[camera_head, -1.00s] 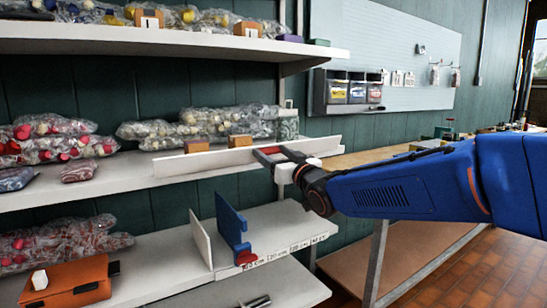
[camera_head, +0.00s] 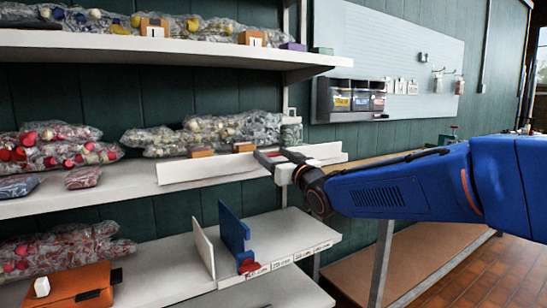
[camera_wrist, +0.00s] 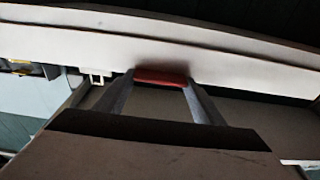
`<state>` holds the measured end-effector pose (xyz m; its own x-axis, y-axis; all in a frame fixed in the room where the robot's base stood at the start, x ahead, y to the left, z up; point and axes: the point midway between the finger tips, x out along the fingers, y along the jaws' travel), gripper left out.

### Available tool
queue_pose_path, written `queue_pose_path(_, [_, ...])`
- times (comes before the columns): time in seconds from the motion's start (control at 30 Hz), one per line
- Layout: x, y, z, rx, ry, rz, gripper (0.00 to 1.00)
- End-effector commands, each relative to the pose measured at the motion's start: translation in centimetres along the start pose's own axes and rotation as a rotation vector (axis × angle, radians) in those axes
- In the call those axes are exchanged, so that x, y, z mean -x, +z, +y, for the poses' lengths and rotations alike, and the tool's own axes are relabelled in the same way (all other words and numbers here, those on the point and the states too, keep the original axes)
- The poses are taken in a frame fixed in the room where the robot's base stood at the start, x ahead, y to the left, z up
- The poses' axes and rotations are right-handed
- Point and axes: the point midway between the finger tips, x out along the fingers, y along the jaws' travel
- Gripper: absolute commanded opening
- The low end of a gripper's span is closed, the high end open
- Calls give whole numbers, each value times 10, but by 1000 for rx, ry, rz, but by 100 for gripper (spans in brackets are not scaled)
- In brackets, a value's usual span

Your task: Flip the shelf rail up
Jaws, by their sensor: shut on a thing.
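The shelf rail (camera_head: 205,168) is a long white strip along the front edge of the middle shelf. Its broad face stands up above that edge and faces me. My gripper (camera_head: 270,158) is shut on the rail right of its middle, with dark fingers and red pads. In the wrist view, the rail (camera_wrist: 90,46) runs across the top as a pale band, and the gripper (camera_wrist: 162,78) meets its lower edge at a red pad. The fingers hide a short part of the rail in the head view.
Orange blocks (camera_head: 201,152) and bagged goods (camera_head: 60,148) sit on the middle shelf behind the rail. The upper shelf (camera_head: 180,50) overhangs it. Below, a blue divider (camera_head: 233,232) and an orange box (camera_head: 72,285) stand on the lower shelf. A workbench is at right.

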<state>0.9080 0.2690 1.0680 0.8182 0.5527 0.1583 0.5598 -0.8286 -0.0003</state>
Motion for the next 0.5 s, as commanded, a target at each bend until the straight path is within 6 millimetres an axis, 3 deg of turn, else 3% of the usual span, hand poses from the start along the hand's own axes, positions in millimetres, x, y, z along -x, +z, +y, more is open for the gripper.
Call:
queue_pose_path(0.23, [0,-6,0,0,0,10,40])
queue_pose_path(0.27, [0,-6,0,0,0,10,70])
queue_pose_path(0.3, [0,-6,0,0,0,10,79])
queue_pose_path(0.5, [0,-3,0,0,0,6,81])
